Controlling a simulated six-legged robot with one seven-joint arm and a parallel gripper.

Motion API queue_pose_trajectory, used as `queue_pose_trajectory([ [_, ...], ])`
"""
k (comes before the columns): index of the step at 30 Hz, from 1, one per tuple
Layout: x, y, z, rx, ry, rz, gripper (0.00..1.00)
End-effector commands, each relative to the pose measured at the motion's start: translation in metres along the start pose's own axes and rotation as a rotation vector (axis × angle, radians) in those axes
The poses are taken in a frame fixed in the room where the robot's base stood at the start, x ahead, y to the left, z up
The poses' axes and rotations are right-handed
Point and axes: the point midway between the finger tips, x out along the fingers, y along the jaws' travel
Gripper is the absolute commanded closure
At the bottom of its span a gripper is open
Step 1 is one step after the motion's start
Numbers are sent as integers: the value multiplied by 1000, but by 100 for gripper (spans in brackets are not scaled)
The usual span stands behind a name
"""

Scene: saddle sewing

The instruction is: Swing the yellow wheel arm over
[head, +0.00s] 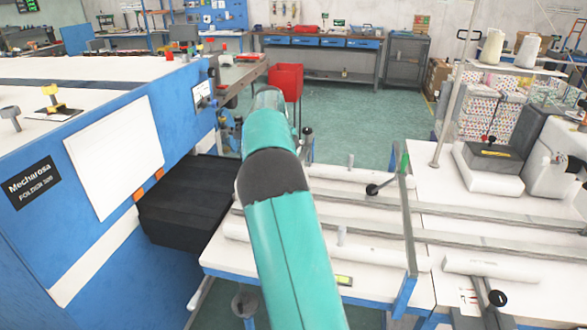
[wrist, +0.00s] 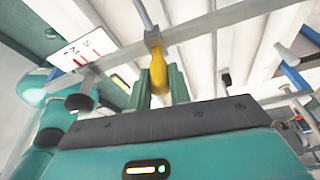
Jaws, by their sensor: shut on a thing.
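In the wrist view, a yellow handle (wrist: 158,72), likely part of the yellow wheel arm, sits between the two green fingers of my gripper (wrist: 160,82). The fingers are shut on it. Its upper end meets a brownish block on a long grey metal bar (wrist: 205,30) that crosses the view at a slant. A wheel on it cannot be made out. In the head view, my teal arm reaches forward over the white work table and hides the gripper and the handle.
In the head view, the white table (head: 440,287) carries grey rails, and an upright frame with a black knob (head: 371,189) stands over it. The blue folder machine (head: 178,107) is close on the left. White sewing machinery (head: 552,150) stands right. Green floor (head: 345,130) is open behind.

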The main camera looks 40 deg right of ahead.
Motion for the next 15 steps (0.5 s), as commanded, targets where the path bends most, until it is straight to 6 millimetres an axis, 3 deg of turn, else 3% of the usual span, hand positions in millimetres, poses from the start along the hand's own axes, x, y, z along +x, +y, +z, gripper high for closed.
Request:
queue_pose_trajectory([
  [14,-2,0,0,2,19,-5,100],
  [15,-2,0,0,2,19,-5,74],
])
